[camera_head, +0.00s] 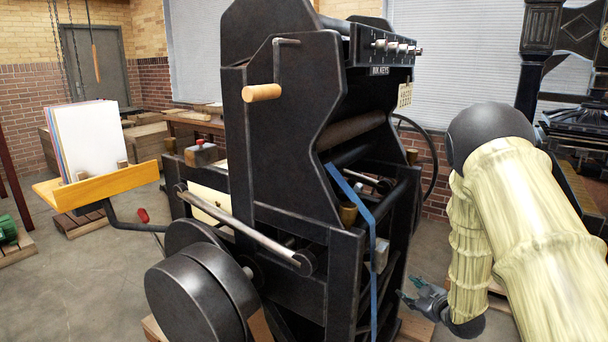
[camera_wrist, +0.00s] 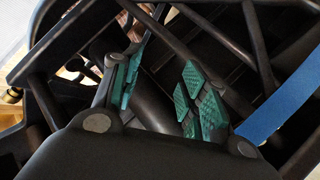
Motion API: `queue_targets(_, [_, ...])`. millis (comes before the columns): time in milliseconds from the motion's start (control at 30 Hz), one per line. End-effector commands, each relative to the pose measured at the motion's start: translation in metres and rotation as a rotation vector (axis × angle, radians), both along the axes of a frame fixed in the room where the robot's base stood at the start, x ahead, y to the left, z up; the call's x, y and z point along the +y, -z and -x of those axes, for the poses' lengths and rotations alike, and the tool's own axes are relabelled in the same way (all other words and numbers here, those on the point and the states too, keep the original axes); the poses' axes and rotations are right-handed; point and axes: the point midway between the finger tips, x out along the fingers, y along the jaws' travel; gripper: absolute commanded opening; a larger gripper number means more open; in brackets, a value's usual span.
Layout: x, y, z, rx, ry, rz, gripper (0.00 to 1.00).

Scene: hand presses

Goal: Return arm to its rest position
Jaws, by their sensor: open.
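My gripper (camera_head: 424,294) is at the lower right in the head view, beside the lower frame of a large black hand press (camera_head: 290,130). Its jaws are open, with a gap between the green finger pads (camera_wrist: 165,95) in the wrist view. Nothing shows between them. My arm (camera_head: 520,220), in a pale cream cover, comes in from the right edge and bends down to the gripper. In the wrist view the dark bars of the press frame (camera_wrist: 60,60) fill the space beyond the fingers.
A blue strap (camera_head: 373,250) hangs down the press near my gripper, and a blue strip (camera_wrist: 285,105) shows in the wrist view. A wooden-handled crank (camera_head: 262,92) sticks out of the press. A paper stack (camera_head: 88,138) stands on a tray at left. Open floor (camera_head: 90,270) lies at left.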

Motion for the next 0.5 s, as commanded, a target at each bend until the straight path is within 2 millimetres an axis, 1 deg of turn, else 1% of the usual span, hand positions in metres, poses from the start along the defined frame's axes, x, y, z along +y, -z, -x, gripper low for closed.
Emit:
queue_targets(33, [0.004, 0.026, 0.019, 0.059, 0.034, -0.025, 0.43])
queue_targets(100, [0.01, 0.058, 0.045, 0.135, 0.082, -0.059, 0.43])
queue_targets(167, [0.014, 0.083, 0.068, 0.2, 0.124, -0.085, 0.43])
queue_targets(200, [0.017, 0.099, 0.084, 0.245, 0.152, -0.102, 0.43])
queue_targets(267, [0.022, 0.122, 0.11, 0.311, 0.196, -0.125, 0.43])
queue_targets(300, [0.026, 0.136, 0.127, 0.353, 0.223, -0.14, 0.43])
queue_targets(367, [0.031, 0.157, 0.155, 0.42, 0.267, -0.161, 0.43])
queue_targets(400, [0.034, 0.17, 0.174, 0.463, 0.296, -0.173, 0.43])
queue_targets(467, [0.04, 0.188, 0.203, 0.531, 0.341, -0.191, 0.43])
queue_targets(500, [0.044, 0.198, 0.223, 0.574, 0.37, -0.201, 0.43])
